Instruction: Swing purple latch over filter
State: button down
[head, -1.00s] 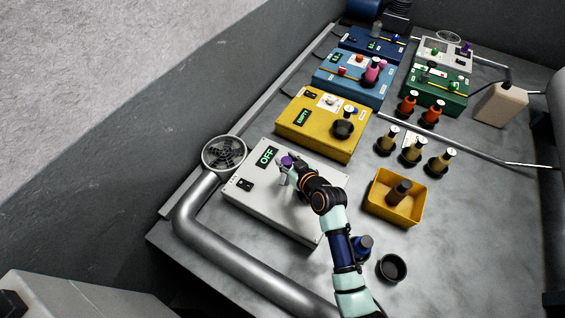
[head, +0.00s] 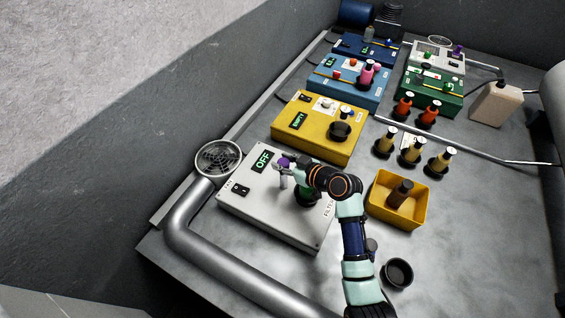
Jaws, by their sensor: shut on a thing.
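The purple latch (head: 284,161) stands near the far edge of the white box, above a pale post. My gripper (head: 283,166) reaches it from the right and is shut on its purple top. The filter is a dark green, round piece (head: 305,195) seated on the white box (head: 262,214), beside the word FILTER; my arm's wrist partly covers it. The latch's purple top is to the upper left of the filter. The latch's arm is too small and covered to make out. The box's display (head: 262,162) reads OFF.
A round fan (head: 218,160) on a thick pipe (head: 225,258) borders the white box. A yellow box (head: 322,138) reading EMPTY stands behind. A yellow bin (head: 397,219) holding a brown-topped bottle and a black cup (head: 397,273) are at right, with several bottles beyond.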

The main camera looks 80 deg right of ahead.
jog(key=c, duration=0.7)
grip_release()
jog(key=shift+o, duration=0.2)
jog(key=v, duration=1.2)
jog(key=shift+c, duration=0.2)
